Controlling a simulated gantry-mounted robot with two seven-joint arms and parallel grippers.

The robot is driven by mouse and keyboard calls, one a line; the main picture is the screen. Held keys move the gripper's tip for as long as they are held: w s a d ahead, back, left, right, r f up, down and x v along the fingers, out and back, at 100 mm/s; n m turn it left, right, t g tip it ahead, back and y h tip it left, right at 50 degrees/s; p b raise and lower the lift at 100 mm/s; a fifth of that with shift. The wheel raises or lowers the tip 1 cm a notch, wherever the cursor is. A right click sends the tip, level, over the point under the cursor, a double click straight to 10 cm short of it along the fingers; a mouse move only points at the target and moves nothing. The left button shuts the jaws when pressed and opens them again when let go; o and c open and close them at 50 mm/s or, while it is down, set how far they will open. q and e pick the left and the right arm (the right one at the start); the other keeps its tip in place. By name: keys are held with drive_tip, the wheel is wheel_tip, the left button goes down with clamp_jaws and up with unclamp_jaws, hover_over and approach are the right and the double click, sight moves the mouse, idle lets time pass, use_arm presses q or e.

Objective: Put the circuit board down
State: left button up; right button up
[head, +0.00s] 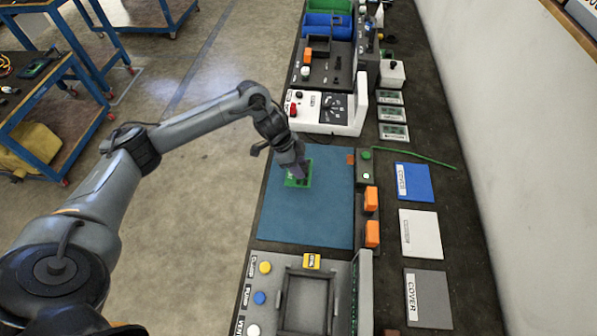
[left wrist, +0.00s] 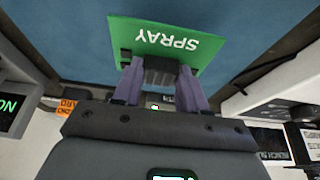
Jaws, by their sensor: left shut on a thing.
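The circuit board is green (head: 301,174) and shows at the tip of my left gripper (head: 296,168), over the blue mat (head: 325,215). In the left wrist view the board (left wrist: 130,42) bears the white word SPRAY, upside down. The left gripper's two purple-grey fingers (left wrist: 160,75) are shut on a dark part at the board's near edge. I cannot tell whether the board touches the mat. My right gripper is not in view.
A white box with a red button (head: 325,115) stands beyond the mat. A grey fixture with coloured buttons (head: 300,290) is on the near side. Orange blocks (head: 371,199) stand to the right, with blue, white and grey covers (head: 415,182) beyond. Most of the mat is clear.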

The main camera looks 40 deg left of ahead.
use_arm(q)
wheel_tip(320, 180, down, 4)
drive_tip(key=shift+r, duration=0.1)
idle(0.4)
drive_tip(key=shift+f, duration=0.2)
drive_tip(key=o, duration=1.1)
drive_tip(key=shift+r, duration=0.1)
